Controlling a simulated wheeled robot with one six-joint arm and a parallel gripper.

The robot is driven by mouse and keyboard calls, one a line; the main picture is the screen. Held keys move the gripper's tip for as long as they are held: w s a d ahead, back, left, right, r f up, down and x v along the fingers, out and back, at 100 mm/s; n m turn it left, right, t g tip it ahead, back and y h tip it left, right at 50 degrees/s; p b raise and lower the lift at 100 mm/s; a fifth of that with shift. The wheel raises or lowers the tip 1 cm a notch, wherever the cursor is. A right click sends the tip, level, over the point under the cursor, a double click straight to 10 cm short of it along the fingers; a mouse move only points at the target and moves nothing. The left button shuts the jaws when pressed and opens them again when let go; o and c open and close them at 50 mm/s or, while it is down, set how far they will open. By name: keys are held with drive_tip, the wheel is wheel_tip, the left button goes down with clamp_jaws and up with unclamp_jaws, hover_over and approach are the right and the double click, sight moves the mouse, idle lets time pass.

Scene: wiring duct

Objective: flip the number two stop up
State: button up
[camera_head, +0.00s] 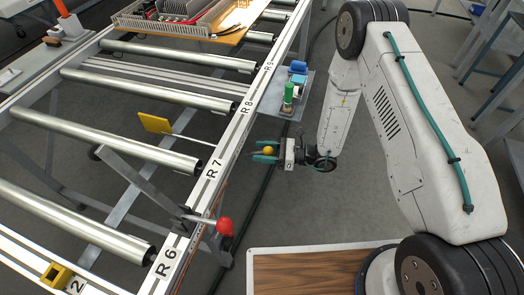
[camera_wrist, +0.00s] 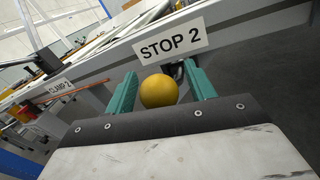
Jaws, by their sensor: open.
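A round yellow knob (camera_wrist: 159,91) sits between the two teal fingers of my gripper (camera_wrist: 158,74), under the white STOP 2 label (camera_wrist: 171,41) on the rail. In the head view the yellow knob (camera_head: 268,151) is also between the fingers of my gripper (camera_head: 263,151), just right of the rail. My gripper is open, with a finger on each side of the knob; I cannot tell whether either touches it. A yellow plate (camera_head: 155,123) on a thin rod lies among the rollers on the other side of the rail, level with the knob. The lever behind the knob is mostly hidden.
A red-knobbed lever (camera_head: 224,226) stands out from the rail near R6. A small shelf (camera_head: 275,108) with green and blue items juts out near R8. A CLAMP 2 label (camera_wrist: 61,86) shows at left in the wrist view. The floor below my gripper is clear.

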drive_tip(key=shift+a, duration=0.2)
clamp_jaws()
drive_tip(key=shift+s+d+f, duration=0.1)
drive_tip(key=shift+d+f, duration=0.15)
drive_tip(key=shift+f, duration=0.6)
drive_tip(key=shift+s+d+f, duration=0.1)
drive_tip(key=shift+d+f, duration=0.1)
drive_tip(key=shift+f, duration=0.6)
unclamp_jaws()
drive_tip(key=shift+d, duration=0.1)
drive_tip(key=s+d, duration=0.1)
drive_tip(key=d, duration=0.6)
drive_tip(key=shift+d, duration=0.3)
